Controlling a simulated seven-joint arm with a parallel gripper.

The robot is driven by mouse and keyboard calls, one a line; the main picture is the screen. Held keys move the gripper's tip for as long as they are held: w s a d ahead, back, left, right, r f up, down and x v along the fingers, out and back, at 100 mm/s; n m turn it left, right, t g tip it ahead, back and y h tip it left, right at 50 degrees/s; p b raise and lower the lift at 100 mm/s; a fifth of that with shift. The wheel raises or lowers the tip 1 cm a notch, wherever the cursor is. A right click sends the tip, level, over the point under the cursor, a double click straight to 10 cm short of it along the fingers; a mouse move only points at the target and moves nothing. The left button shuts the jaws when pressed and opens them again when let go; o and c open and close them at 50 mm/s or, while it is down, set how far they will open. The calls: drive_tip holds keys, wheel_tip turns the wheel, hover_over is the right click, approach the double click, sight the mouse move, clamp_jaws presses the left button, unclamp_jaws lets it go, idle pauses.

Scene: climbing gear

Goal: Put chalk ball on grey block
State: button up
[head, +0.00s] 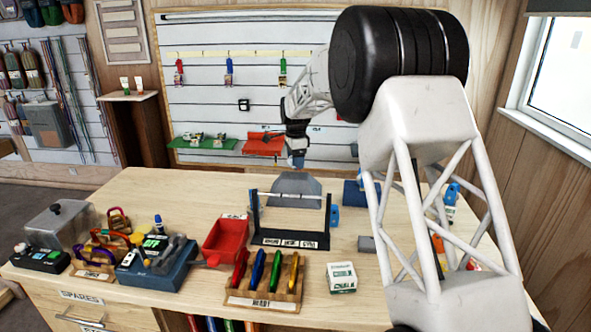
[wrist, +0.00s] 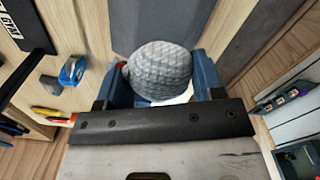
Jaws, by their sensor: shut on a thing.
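The chalk ball (wrist: 160,70), a round, grey-white woven ball, sits between the blue fingers of my gripper (wrist: 157,84) in the wrist view. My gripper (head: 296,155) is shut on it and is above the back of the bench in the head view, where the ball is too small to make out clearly. A small grey block (head: 367,244) lies on the bench right of the black rack; it also shows at the left of the wrist view (wrist: 50,84). My gripper is behind and left of this block, well above it. The ball is apart from the block.
A large grey angular piece (head: 296,187) stands below my gripper, behind the black rack (head: 290,237). A blue item (head: 334,216) is beside the rack. A red tray (head: 225,241), a wooden holder (head: 264,292) and a white box (head: 341,278) occupy the front.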

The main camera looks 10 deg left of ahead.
idle(0.3)
drive_tip(key=shift+f, duration=1.7)
drive_tip(key=shift+f, duration=0.1)
drive_tip(key=o, duration=0.9)
wheel_tip(320, 180, up, 12)
drive_tip(key=shift+r, duration=0.1)
